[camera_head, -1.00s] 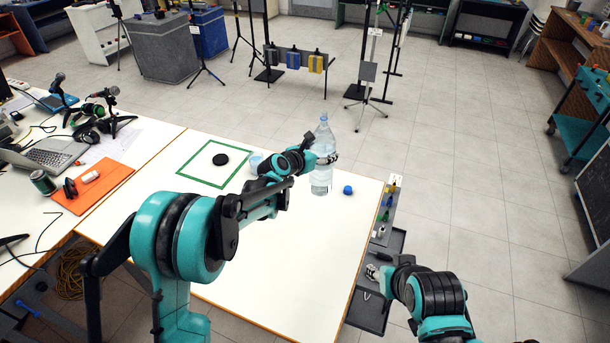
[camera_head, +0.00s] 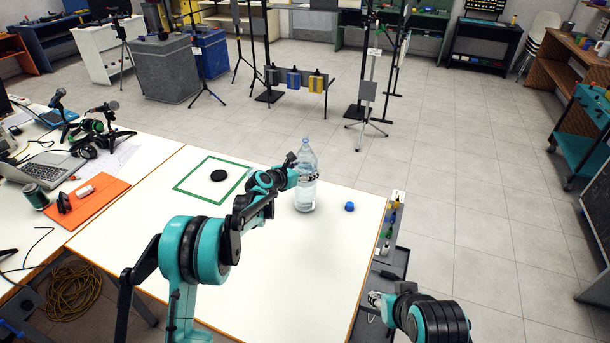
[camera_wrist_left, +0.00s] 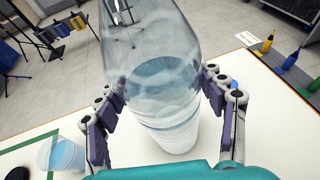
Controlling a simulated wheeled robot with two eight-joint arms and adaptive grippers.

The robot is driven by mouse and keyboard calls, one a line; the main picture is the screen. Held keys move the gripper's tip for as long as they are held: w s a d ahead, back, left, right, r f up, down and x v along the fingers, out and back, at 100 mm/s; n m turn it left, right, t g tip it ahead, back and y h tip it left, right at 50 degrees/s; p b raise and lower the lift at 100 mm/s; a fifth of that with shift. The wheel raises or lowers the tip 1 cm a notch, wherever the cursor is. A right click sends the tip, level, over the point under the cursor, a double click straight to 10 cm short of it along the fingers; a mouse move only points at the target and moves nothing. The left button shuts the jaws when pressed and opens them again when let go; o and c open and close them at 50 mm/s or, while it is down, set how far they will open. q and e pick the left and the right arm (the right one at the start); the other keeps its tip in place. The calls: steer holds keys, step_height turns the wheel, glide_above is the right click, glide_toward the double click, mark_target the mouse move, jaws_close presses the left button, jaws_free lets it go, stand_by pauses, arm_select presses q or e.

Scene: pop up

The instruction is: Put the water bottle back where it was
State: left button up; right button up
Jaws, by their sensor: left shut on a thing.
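The clear water bottle (camera_head: 305,185) stands upright at the far right part of the white table, partly filled with water. My left gripper (camera_head: 308,177) is shut around its middle. In the left wrist view the bottle (camera_wrist_left: 165,90) fills the middle, with the left gripper's fingers (camera_wrist_left: 162,110) on both sides of it. The bottle's base is on or just above the table; I cannot tell which. My right gripper (camera_head: 374,299) is at the lower right, beside the table's right edge; its fingers are too small to judge.
A blue cap (camera_head: 349,206) lies right of the bottle. A green square outline (camera_head: 180,187) with a black disc (camera_head: 218,175) is at the left. A clear cup (camera_wrist_left: 62,153) shows in the left wrist view. The table's front middle is clear.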

arm_select(q)
steer(key=shift+f, duration=0.35)
steer(key=shift+f, duration=0.15)
steer(key=o, duration=1.9)
